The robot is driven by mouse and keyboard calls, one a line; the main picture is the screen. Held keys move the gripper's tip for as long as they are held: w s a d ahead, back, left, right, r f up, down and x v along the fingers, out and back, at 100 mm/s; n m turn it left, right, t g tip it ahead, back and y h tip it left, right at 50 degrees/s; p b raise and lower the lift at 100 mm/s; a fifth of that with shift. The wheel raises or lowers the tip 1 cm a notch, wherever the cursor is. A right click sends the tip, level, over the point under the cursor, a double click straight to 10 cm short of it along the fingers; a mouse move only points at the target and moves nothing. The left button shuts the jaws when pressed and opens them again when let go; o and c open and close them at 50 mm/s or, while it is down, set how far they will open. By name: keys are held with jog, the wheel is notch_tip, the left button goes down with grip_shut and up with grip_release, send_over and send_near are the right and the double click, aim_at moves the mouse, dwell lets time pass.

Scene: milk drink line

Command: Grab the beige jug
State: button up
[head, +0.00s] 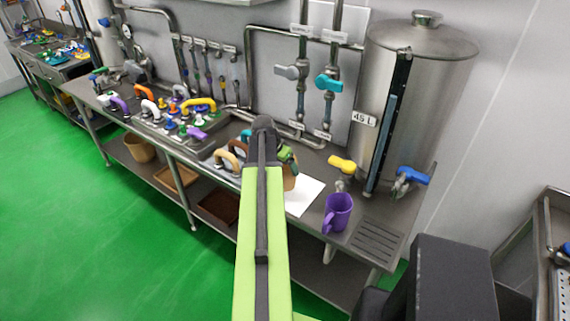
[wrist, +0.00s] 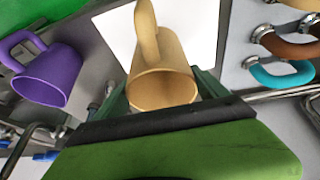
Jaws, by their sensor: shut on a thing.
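The beige jug (wrist: 162,84) is in the middle of the wrist view, between the dark green fingers of my gripper (wrist: 163,92). My gripper is shut on its body, and the jug's handle points away from me over a white sheet. In the head view only a small part of the beige jug (head: 290,183) shows beside my arm, and my gripper (head: 287,160) is mostly hidden by it. Whether the jug touches the sheet or is lifted, I cannot tell.
A purple mug (head: 338,213) stands right of the white sheet (head: 303,197) on the steel counter, near a drain grate (head: 376,242). Several coloured handled fittings lie to the left.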

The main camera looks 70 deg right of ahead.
jog(key=s+a+r+p, duration=0.5)
jog(key=s+a+r, duration=0.1)
jog(key=s, duration=0.2)
jog(key=shift+s+a+r, duration=0.25)
jog(key=shift+s+a, duration=0.05)
jog(key=shift+s, duration=0.05)
